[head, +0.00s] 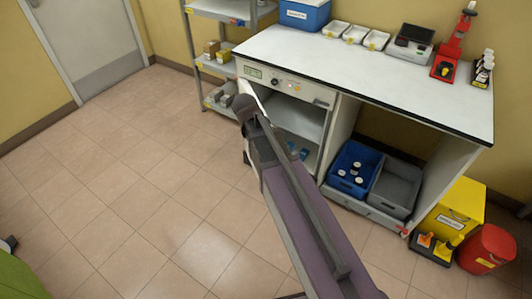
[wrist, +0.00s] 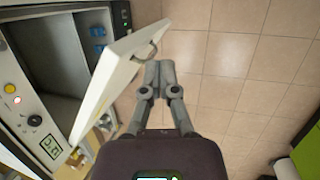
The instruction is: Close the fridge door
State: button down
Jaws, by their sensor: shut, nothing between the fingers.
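The fridge (head: 300,118) is built in under the left end of the white counter, with a control panel (head: 275,82) above its opening. Its white door (wrist: 115,75) stands open and the dark interior (wrist: 58,50) shows. In the head view only a strip of the door (head: 252,92) shows, mostly hidden by my arm. My gripper (wrist: 159,66) is shut and empty, on the outer side of the door beside its grey handle (wrist: 146,52). I cannot tell whether the fingers touch the door or handle. In the head view my arm hides the fingertips.
Small blue items (wrist: 98,40) are inside the fridge. Blue (head: 352,168) and grey (head: 397,188) crates sit under the counter to the right. A metal shelf (head: 208,70) stands left of the fridge. The tiled floor (head: 130,190) in front and to the left is clear.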

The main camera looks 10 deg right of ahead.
jog(key=w+a+f+n+h+b, duration=0.2)
jog(key=w+a+f+n+b, duration=0.2)
jog(key=w+n+b, duration=0.1)
jog(key=w+a+f+n+t+h+b, duration=0.1)
jog(key=w+a+f+n+h+b, duration=0.2)
jog(key=w+a+f+n+b, duration=0.1)
jog(key=w+n+b, duration=0.1)
jog(key=w+b, duration=0.1)
jog(key=w, duration=0.1)
jog(key=shift+w+a+n, duration=0.15)
jog(key=shift+w+n, duration=0.1)
jog(key=shift+n, duration=0.05)
jog(key=shift+f, duration=0.15)
jog(key=d+r+b+x, duration=0.2)
jog(key=b+x, duration=0.5)
jog(key=x, duration=0.5)
jog(key=shift+w+d+f, duration=0.25)
jog(key=shift+w, duration=0.05)
jog(key=shift+d, duration=0.15)
